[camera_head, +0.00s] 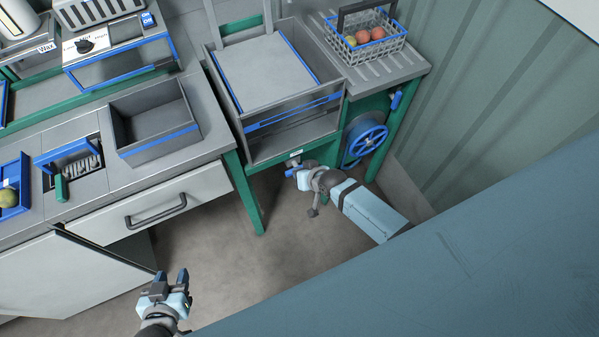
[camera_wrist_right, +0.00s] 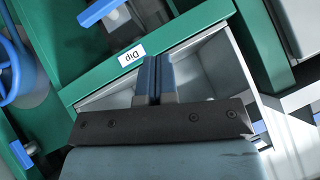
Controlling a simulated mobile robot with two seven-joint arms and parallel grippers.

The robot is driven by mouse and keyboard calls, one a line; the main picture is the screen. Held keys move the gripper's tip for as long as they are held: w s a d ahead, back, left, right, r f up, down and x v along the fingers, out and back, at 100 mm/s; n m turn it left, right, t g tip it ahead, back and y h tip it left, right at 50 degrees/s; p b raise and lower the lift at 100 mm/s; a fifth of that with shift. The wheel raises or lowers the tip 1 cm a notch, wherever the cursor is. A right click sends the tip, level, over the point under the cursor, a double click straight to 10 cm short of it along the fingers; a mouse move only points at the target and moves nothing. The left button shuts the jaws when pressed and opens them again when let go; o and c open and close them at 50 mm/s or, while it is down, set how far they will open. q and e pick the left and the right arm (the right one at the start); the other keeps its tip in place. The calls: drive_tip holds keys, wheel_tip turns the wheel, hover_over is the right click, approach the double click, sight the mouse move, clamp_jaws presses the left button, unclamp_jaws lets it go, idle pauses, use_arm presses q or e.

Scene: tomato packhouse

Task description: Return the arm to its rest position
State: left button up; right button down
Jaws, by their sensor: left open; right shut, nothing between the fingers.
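My left gripper (camera_head: 172,279) is at the bottom left of the head view, over the floor in front of the open cupboard door. Its fingers are apart with nothing between them. My right arm (camera_head: 370,209) reaches in from the right to the front of the dip station. My right gripper (camera_wrist_right: 153,78) shows in the right wrist view with its blue fingers together and nothing held. Its fingertips appear close to the "Dip" label (camera_wrist_right: 131,54); I cannot tell whether they touch anything.
Beside the label are a blue lever (camera_wrist_right: 97,12) and a blue handwheel (camera_head: 365,141). The dip station (camera_head: 244,125) has an empty-looking grey bin (camera_head: 155,118) to its left. A wire basket (camera_head: 376,41) holds fruit. The cupboard door (camera_head: 85,265) stands open. The floor (camera_head: 215,248) between the arms is clear.

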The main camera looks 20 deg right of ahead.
idle(0.3)
drive_tip(key=s+r+n+t+p, duration=0.1)
drive_tip(key=s+r+n+p, duration=0.3)
drive_tip(key=s+r, duration=1.2)
drive_tip(key=shift+s+a+r+t+p, duration=0.25)
drive_tip(key=shift+s+r+t+p, duration=0.15)
drive_tip(key=shift+s+p, duration=0.65)
